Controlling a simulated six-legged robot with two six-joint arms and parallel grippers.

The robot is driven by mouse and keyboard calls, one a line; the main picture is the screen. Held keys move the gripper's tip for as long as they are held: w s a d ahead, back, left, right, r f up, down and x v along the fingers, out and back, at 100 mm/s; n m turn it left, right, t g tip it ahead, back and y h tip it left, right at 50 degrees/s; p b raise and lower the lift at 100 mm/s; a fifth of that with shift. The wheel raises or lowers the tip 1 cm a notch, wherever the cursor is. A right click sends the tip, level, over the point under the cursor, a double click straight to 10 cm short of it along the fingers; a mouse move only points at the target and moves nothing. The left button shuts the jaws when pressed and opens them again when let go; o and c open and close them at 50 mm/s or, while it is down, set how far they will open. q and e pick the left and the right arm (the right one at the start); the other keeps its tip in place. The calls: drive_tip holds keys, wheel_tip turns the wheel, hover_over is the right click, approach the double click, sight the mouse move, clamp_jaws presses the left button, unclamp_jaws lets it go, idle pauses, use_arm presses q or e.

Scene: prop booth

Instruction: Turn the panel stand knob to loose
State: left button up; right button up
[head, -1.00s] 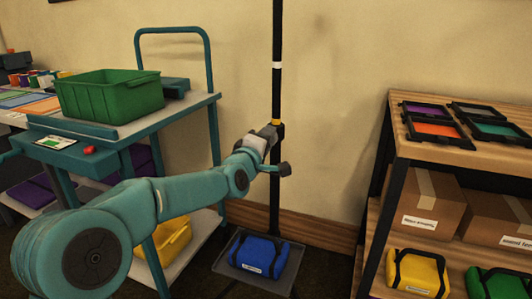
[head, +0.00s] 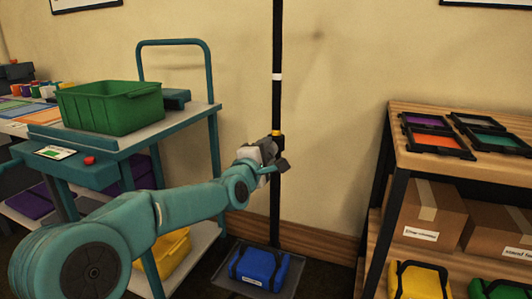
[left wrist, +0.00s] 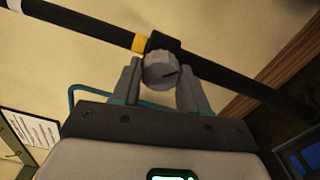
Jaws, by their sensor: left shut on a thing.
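The panel stand is a tall black pole (head: 277,50) with a white band and a yellow collar, standing in front of the wall. My left gripper (head: 271,146) is at the stand's clamp, just below the yellow collar. In the left wrist view, the round grey knob (left wrist: 159,70) with a dark pointer line sits between my two grey fingers, beside the black clamp. The left gripper (left wrist: 160,82) is shut on the knob. In the head view the gripper mostly hides the knob. No readable loose or tight marking shows. My right gripper is not in view.
A teal cart (head: 180,122) with a green bin (head: 112,108) stands at the left. A blue bag (head: 258,268) lies on a tray at the pole's foot. A wooden shelf (head: 440,155) with framed panels and boxes stands at the right. Bare wall is behind the pole.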

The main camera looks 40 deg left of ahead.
use_arm(q)
drive_tip(key=o, duration=1.1)
drive_tip(key=shift+c, duration=0.2)
